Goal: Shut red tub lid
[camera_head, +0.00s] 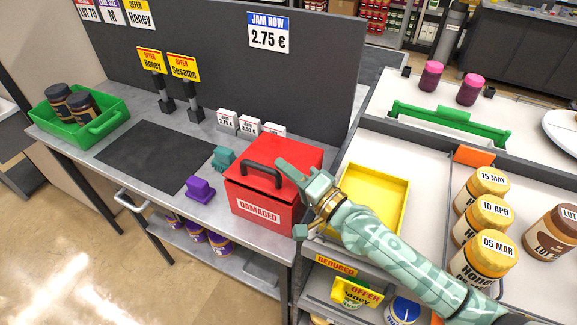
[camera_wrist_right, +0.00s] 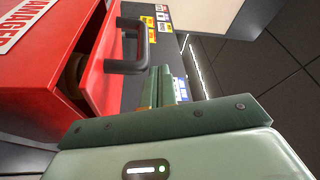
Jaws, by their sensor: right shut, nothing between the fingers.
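The red tub (camera_head: 262,205) with a "DAMAGED" label stands on the grey counter, and its red lid (camera_head: 290,158) has a dark handle (camera_head: 262,172). In the right wrist view the lid (camera_wrist_right: 103,62) stands partly open from the tub (camera_wrist_right: 40,75); a brown rounded thing (camera_wrist_right: 72,75) shows in the gap. My right gripper (camera_head: 283,166) is shut and empty at the lid's right side, close to the handle. In the wrist view its fingertips (camera_wrist_right: 165,85) are beside the handle (camera_wrist_right: 145,48); I cannot tell whether they touch it. My left gripper is not in view.
A yellow tray (camera_head: 385,185) lies right of the tub, under my right arm. Purple (camera_head: 200,191) and teal (camera_head: 222,158) holders stand left of it. Small price cards (camera_head: 250,126) stand behind. The dark mat (camera_head: 150,158) is clear. A green crate (camera_head: 105,122) holds jars.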

